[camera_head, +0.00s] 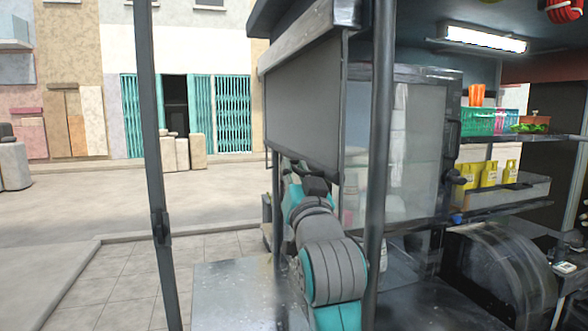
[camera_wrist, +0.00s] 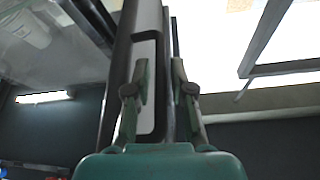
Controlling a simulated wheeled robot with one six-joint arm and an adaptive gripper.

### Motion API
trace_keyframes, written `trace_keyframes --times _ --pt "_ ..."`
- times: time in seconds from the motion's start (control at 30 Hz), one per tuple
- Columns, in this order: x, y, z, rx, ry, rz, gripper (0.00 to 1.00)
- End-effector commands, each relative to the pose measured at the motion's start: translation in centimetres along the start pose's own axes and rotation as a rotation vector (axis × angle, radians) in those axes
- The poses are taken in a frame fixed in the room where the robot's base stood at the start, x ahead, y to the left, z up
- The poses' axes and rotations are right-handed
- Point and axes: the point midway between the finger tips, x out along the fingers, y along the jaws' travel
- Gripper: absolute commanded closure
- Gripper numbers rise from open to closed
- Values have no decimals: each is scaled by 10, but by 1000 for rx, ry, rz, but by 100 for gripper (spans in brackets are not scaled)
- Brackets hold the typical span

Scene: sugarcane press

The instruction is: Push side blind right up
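The side blind (camera_head: 305,105) is a dark grey flat panel hanging below a pale beam on the stall's left side, with its lower edge at about mid-picture. My gripper (camera_head: 298,172) is at that lower edge, partly hidden by my own teal and grey arm. In the wrist view the two fingers of my gripper (camera_wrist: 161,75) stand apart with a visible gap. A dark-edged panel, seemingly the blind (camera_wrist: 147,85), runs lengthwise between and beyond them. I cannot tell whether the fingers touch it.
Dark upright posts (camera_head: 378,150) and (camera_head: 155,170) stand near my arm. A glass-fronted cabinet (camera_head: 415,150) and shelves with yellow bottles (camera_head: 488,174) are to the right. A metal counter (camera_head: 235,290) lies below. The paved street on the left is open.

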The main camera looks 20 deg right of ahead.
Motion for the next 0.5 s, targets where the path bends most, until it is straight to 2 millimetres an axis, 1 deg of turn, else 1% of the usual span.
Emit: trace_keyframes --times 0.03,0.17,0.43,0.47,0.5 --pt "4 0 0 0 -1 1 77" --pt "10 0 0 0 -1 0 77" --pt "11 0 0 0 -1 0 77" --pt "11 0 0 0 -1 0 82" --pt "11 0 0 0 -1 0 92"
